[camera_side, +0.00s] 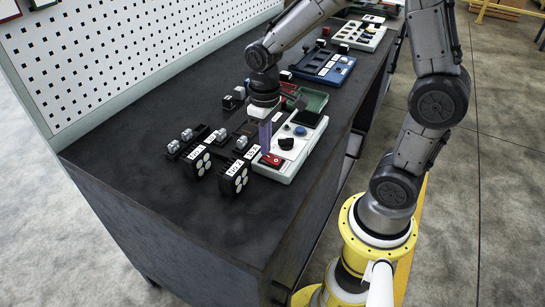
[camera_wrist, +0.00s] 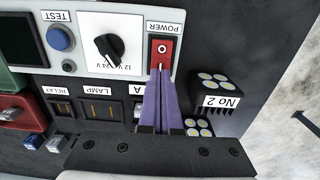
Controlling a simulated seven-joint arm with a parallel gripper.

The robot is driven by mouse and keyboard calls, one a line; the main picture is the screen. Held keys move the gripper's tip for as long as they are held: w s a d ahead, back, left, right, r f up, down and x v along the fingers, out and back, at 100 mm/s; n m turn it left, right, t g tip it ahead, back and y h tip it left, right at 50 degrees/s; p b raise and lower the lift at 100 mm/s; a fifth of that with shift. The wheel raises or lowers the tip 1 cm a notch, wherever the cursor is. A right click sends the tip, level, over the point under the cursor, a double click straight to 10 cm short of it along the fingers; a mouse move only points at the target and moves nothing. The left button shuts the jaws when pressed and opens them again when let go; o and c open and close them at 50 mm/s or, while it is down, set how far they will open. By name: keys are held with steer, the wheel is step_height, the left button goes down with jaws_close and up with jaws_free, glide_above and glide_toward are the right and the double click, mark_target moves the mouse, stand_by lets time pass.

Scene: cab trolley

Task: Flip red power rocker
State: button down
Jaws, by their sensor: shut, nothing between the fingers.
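The red power rocker (camera_wrist: 162,50) sits in a black frame under the upside-down label POWER on the white panel (camera_wrist: 120,20). In the side view the red rocker (camera_side: 272,160) is at the near end of the white control box (camera_side: 301,155). My gripper (camera_wrist: 160,70) has purple fingers, shut together and empty. In the wrist view its tips overlap the label-far end of the rocker; I cannot tell whether they touch it. In the side view my gripper (camera_side: 266,150) points down right above the rocker.
Beside the rocker are a black selector knob (camera_wrist: 110,46) and a blue TEST button (camera_wrist: 60,38). Lamp blocks, one marked No 2 (camera_wrist: 222,101), stand close to the fingers. A green tray (camera_side: 311,104) and a blue panel (camera_side: 325,67) lie farther along the dark bench, whose front left is clear.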

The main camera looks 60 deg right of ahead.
steer(key=shift+f, duration=0.5)
steer(key=shift+r, duration=3.55)
